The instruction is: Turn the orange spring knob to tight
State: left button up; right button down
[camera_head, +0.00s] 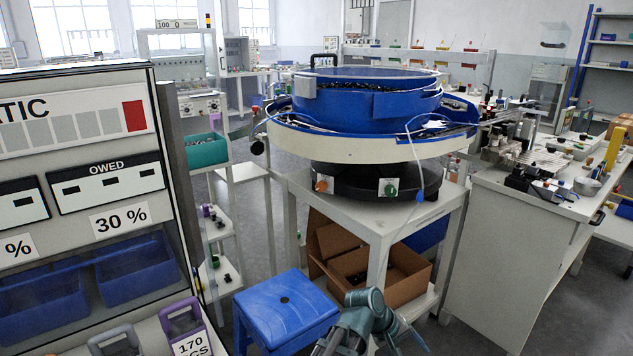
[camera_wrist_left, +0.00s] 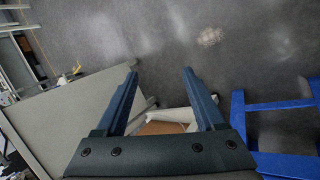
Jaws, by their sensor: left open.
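The orange spring knob (camera_head: 321,184) is a small knob on a pale plate on the front left of the black base (camera_head: 356,184) under the blue bowl (camera_head: 368,95). A green knob (camera_head: 390,189) sits on a similar plate to its right. The orange knob's setting is too small to read. My left gripper (camera_wrist_left: 160,68) is open and empty in the left wrist view, over the floor, away from the knob. Some of my own arm links show at the bottom of the head view, with no clear fingertips. My right gripper is not in view.
The bowl stands on a white table (camera_head: 375,217) with an open cardboard box (camera_head: 400,274) below. A blue stool (camera_head: 285,308) stands in front, left of my arm; it also shows in the left wrist view (camera_wrist_left: 280,104). A display cabinet (camera_head: 100,255) fills the left. A workbench (camera_head: 518,240) stands right.

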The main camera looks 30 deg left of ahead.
pick_arm(q)
jog(key=w+a+r+n+t+h+p, duration=0.1)
jog(key=w+a+r+n+t+p, duration=0.1)
jog(key=w+a+r+n+t, duration=0.5)
jog(key=n+t+y+p, duration=0.4)
jog(key=n+t+y, duration=0.25)
jog(key=n, duration=1.25)
send_near(319, 188)
jog(key=shift+t+h, duration=0.25)
jog(key=shift+h, duration=0.1)
jog(key=w, duration=0.9)
jog(key=shift+w+d+f, duration=0.15)
jog(key=shift+f, duration=0.1)
grip_shut()
